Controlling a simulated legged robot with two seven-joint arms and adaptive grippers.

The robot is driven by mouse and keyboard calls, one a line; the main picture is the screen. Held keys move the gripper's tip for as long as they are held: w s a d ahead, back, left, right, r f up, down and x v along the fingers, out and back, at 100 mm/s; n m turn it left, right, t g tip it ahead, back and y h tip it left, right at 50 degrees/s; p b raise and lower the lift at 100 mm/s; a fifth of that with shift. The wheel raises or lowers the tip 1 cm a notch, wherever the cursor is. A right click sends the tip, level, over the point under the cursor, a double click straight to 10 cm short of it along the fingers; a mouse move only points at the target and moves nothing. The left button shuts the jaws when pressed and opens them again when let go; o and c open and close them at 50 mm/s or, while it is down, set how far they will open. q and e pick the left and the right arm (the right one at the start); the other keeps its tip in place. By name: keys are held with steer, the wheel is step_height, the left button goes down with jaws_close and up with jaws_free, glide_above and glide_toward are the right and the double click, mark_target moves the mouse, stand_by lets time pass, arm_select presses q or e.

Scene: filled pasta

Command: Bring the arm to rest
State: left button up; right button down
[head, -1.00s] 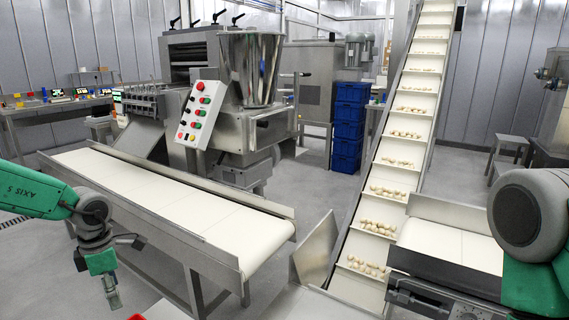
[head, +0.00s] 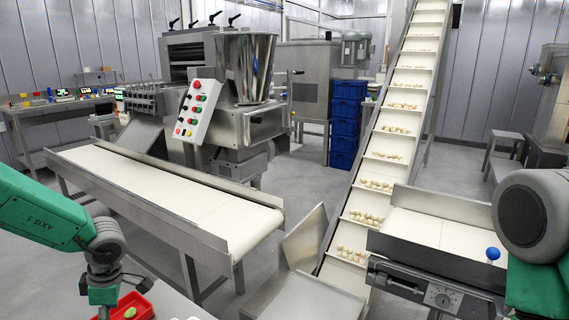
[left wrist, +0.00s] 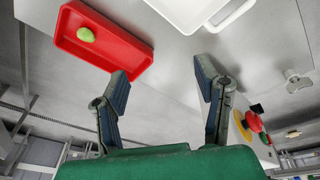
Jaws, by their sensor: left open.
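My left arm comes in from the left in the head view, with the gripper (head: 104,302) hanging down at the bottom edge, its tips cut off. In the left wrist view the gripper (left wrist: 163,84) is open, its two fingers well apart with nothing between them. A red tray (left wrist: 112,50) with one green filled-pasta-like piece (left wrist: 86,35) in it lies beyond the left finger. The tray also shows at the bottom of the head view (head: 148,310), close to the gripper. My right arm shows at the right edge; its gripper is out of view.
A white belt conveyor (head: 180,195) stands ahead of the left arm. An inclined conveyor (head: 390,140) carries pale pieces upward. A weighing unit (head: 440,295) with a blue knob (head: 493,254) is near my right arm. Grey floor lies between the machines.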

arm_select(q)
steer(key=s+d+f+m+t, duration=0.1)
steer(key=s+f+m, duration=0.2)
steer(key=m, duration=0.1)
steer(key=s+d+f+m+y, duration=0.1)
steer(key=s+d+f+m, duration=0.1)
steer(key=s+f+m, duration=0.1)
steer(key=s+d+f+m+t+y, duration=0.1)
steer(key=s+f+m, duration=0.3)
steer(key=m, duration=0.1)
steer(key=shift+s+d+t, duration=0.15)
steer(key=shift+s+t, duration=0.15)
steer(key=s+d+f+m+g+h, duration=0.1)
steer(key=s+d+m+h, duration=0.2)
steer(key=s, duration=0.4)
steer(key=s+d+f+m, duration=0.1)
steer(key=s+d+m, duration=0.25)
steer(key=s, duration=0.25)
steer(key=s+d+f+m+g+h, duration=0.1)
steer(key=s+d+m+h, duration=0.2)
steer(key=s, duration=0.4)
step_height(320, 180, down, 6)
steer(key=w+d+m+y+b, duration=0.1)
steer(key=w+m+b, duration=0.1)
steer(key=b, duration=0.4)
steer(key=shift+w+d, duration=0.15)
steer(key=shift+w, duration=0.05)
